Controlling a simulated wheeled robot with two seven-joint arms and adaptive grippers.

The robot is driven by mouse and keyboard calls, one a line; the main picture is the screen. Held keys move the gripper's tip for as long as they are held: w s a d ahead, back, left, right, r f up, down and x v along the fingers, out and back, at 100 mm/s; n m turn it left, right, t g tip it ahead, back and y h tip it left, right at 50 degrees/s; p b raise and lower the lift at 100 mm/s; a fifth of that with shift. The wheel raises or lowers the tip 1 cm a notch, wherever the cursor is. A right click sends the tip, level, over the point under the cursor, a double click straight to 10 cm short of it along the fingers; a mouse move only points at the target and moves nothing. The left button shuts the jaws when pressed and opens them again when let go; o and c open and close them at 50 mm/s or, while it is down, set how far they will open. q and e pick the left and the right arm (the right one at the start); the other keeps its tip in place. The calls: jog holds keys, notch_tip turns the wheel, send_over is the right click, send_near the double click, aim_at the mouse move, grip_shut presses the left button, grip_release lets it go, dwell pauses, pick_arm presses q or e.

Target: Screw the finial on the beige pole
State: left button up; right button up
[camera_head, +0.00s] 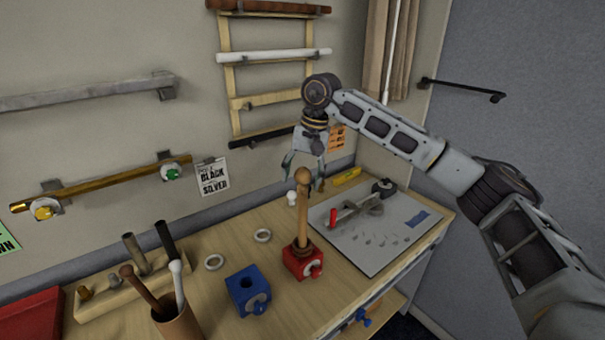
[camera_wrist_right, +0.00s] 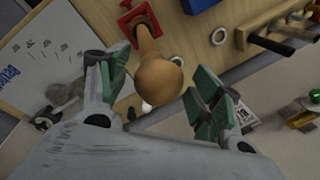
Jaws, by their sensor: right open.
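The beige pole (camera_head: 303,212) stands upright in a red clamp block (camera_head: 299,262) on the wooden table. A round beige finial (camera_head: 302,175) sits at its top end; I cannot tell how tightly it is seated. In the right wrist view the finial (camera_wrist_right: 160,81) is large, with the pole (camera_wrist_right: 146,30) running behind it to the red block (camera_wrist_right: 139,17). My right gripper (camera_head: 303,174) is above the pole with its fingers open on either side of the finial. In the wrist view the green-padded fingers (camera_wrist_right: 158,82) show gaps to the finial. My left gripper is out of view.
A blue block (camera_head: 247,289) and two pale rings (camera_head: 214,262) lie left of the red block. A cup of rods (camera_head: 176,322) and a wooden rack (camera_head: 128,277) stand further left. A white board with tools (camera_head: 385,240) lies right. Rods hang on the wall.

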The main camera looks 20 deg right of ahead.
jog(key=shift+n+g+p, duration=0.5)
jog(key=shift+n+p, duration=0.05)
jog(key=shift+n, duration=2.05)
jog(key=shift+n+g+p, duration=0.4)
jog(key=shift+n, duration=1.8)
jog(key=c, duration=1)
jog(key=shift+c, duration=0.2)
